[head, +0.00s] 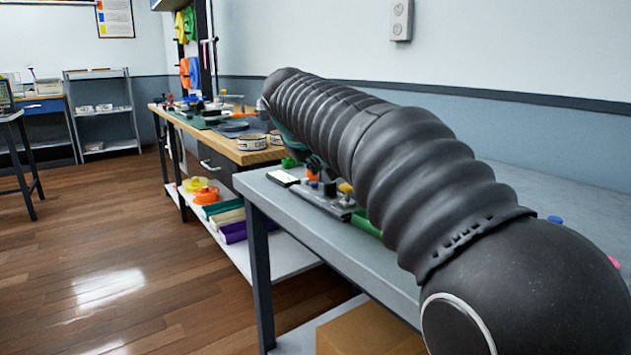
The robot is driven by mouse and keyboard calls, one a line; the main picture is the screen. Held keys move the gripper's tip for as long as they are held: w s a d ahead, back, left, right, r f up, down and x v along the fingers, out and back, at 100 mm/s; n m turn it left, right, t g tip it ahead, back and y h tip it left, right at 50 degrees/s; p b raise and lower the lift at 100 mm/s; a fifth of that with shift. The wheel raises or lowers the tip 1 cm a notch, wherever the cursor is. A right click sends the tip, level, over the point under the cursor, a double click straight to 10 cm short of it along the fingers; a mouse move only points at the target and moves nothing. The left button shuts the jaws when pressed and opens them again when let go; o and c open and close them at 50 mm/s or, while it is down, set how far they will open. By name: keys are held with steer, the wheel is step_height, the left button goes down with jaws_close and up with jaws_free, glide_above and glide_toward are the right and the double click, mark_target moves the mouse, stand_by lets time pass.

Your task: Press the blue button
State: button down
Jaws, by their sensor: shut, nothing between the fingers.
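A small blue rounded knob (555,219), which looks like the blue button, shows on the grey table (270,196) at the right, just past my arm. Only its top is visible; my arm hides the table below it. My black ribbed arm reaches from the lower right across the table toward the upper left. My gripper cannot be made out; the far end of the arm hides that area.
A pink knob (613,262) shows at the right edge. A dark fixture (335,200) with small coloured parts and a white-topped block (283,177) sit on the table under my arm. A wooden workbench (215,143) with tape rolls stands beyond. Floor at left is clear.

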mark_target(314, 184)
steer(key=shift+r+p, duration=1.2)
steer(key=shift+r, duration=1.05)
